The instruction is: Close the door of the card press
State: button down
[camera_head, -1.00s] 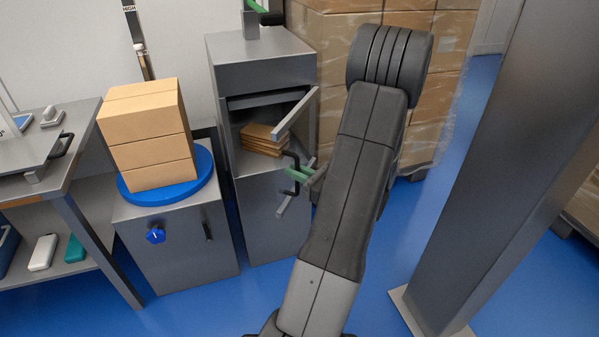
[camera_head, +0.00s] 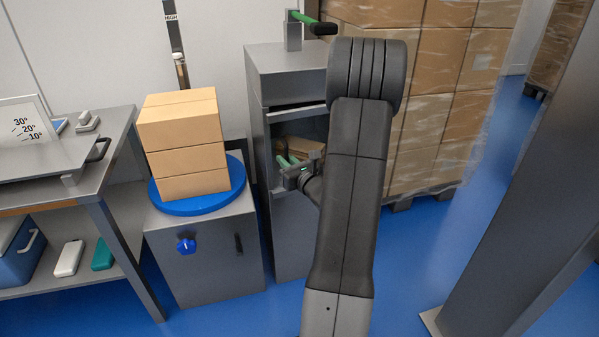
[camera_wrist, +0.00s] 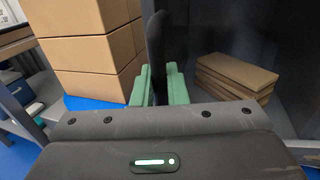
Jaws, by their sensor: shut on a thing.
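The card press (camera_head: 285,62) is a tall grey cabinet left of my arm in the head view. Its front opening shows a stack of flat brown cards (camera_head: 306,151); the stack also shows in the wrist view (camera_wrist: 236,72). The door is mostly hidden behind my arm, and its exact angle cannot be told. My gripper (camera_head: 287,163) is in front of the opening. In the wrist view, its green fingers (camera_wrist: 158,85) are shut on an upright black door handle (camera_wrist: 156,45).
Left of the press, brown boxes (camera_head: 184,155) stand on a blue turntable (camera_head: 240,180) above a grey cabinet (camera_head: 215,255). A workbench (camera_head: 110,165) is farther left. Wrapped cartons (camera_head: 440,95) stand behind my arm. A grey column (camera_head: 520,190) stands at right, with blue floor between.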

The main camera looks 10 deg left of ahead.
aim_at(281, 154)
jog(key=shift+x, duration=1.55)
jog(key=shift+w, duration=0.1)
jog(key=shift+w+r, duration=0.1)
jog(key=shift+r, duration=0.05)
jog(key=c, duration=1.5)
grip_release()
jog(key=shift+a, duration=0.15)
jog(key=shift+c, duration=0.2)
jog(key=shift+s+d, duration=0.25)
jog(key=shift+d, duration=0.2)
jog(key=p+v, duration=0.1)
jog(key=v, duration=1.2)
jog(key=shift+a, duration=0.15)
jog(key=shift+a, duration=0.1)
